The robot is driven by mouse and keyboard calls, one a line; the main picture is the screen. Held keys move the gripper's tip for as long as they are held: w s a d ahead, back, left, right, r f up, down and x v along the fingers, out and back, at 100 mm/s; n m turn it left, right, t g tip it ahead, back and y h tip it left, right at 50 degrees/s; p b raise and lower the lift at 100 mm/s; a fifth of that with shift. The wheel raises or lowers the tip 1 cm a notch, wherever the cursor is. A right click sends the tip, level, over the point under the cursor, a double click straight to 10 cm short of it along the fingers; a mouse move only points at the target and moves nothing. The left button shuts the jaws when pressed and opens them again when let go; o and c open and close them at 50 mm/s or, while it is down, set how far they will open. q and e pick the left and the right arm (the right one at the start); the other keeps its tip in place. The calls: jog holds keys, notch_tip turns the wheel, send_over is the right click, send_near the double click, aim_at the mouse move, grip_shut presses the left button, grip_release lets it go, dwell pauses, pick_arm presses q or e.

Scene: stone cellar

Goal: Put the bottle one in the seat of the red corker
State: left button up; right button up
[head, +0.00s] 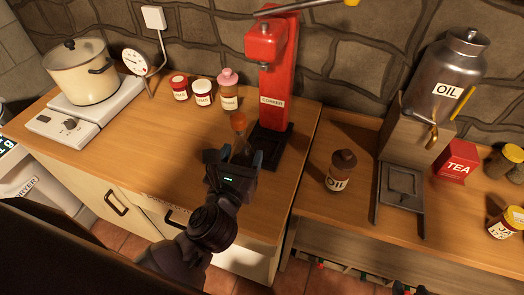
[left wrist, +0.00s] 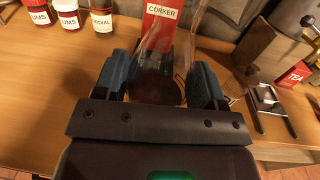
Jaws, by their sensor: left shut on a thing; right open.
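The bottle (head: 238,148) is clear glass with an orange-brown top. My left gripper (head: 234,160) is shut on it, and it looks about upright. In the left wrist view the see-through bottle (left wrist: 176,50) stands between the blue fingers (left wrist: 161,80). The red corker (head: 277,85) stands at the back right of the left counter, on a dark base (head: 270,146) holding its seat. The bottle is in front and left of the corker column, beside the base. The bottle's bottom is hidden by my gripper, so I cannot tell whether it touches the counter. My right gripper is not in view.
Several jars, such as the pink-topped bottle (head: 228,95), stand left of the corker. A pot (head: 80,72) is on the stove at far left. A brown oil bottle (head: 340,170), oil tank (head: 445,75) and tea box (head: 456,162) stand right. The counter's left middle is clear.

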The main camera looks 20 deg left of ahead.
pick_arm(q)
jog(key=shift+s+d+f, duration=0.4)
jog(key=shift+s+d, duration=0.15)
send_near(268, 93)
jog(key=shift+w+d+f, duration=0.15)
jog(key=shift+w+f, duration=0.2)
jog(key=shift+w, duration=0.2)
jog(key=shift+w+d+f, duration=0.1)
jog(key=shift+w+f, duration=0.3)
jog(key=shift+w, duration=0.2)
pick_arm(e)
jog(key=shift+w, duration=0.25)
jog(key=shift+w+a+r, duration=0.1)
jog(key=shift+w, duration=0.05)
pick_arm(q)
jog(key=shift+f, duration=0.15)
